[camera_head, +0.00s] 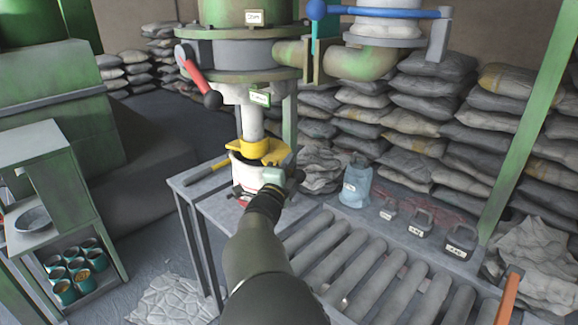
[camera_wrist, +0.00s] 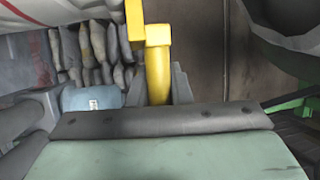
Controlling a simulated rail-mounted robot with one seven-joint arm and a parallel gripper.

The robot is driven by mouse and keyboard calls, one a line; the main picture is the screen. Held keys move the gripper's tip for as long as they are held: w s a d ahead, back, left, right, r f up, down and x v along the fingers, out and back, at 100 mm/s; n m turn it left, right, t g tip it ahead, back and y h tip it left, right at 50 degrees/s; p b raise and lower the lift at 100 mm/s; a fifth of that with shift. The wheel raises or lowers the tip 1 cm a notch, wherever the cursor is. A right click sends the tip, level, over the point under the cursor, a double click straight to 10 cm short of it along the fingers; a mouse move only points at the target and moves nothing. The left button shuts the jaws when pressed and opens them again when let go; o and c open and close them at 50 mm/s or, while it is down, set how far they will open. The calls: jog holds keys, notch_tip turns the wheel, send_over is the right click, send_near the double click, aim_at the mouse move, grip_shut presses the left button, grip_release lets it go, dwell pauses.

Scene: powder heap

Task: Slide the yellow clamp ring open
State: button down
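The yellow clamp ring (camera_head: 262,151) sits around the grey pipe under the machine's outlet, above a white bag or tub (camera_head: 246,174). My gripper (camera_head: 286,172) is at the right front of the ring. In the wrist view, a yellow handle of the clamp ring (camera_wrist: 158,60) runs down between the two dark fingers of my gripper (camera_wrist: 159,86). The fingers lie close against both sides of the handle and appear shut on it. Another yellow piece stands just left of the handle's top. The fingertips' contact is partly hidden by the gripper body.
A grey roller conveyor (camera_head: 345,262) runs in front to the right. A red lever (camera_head: 198,76) hangs from the machine above left. Stacked sacks (camera_head: 440,95) line the back.

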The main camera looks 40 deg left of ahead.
notch_tip(320, 180, up, 5)
jog(key=shift+r+p, duration=0.1)
jog(key=shift+p, duration=0.3)
jog(key=c, duration=1.3)
grip_release()
jog(key=shift+s, duration=0.15)
jog(key=b+v, duration=0.1)
jog(key=v, duration=1.6)
jog(key=shift+s, duration=0.1)
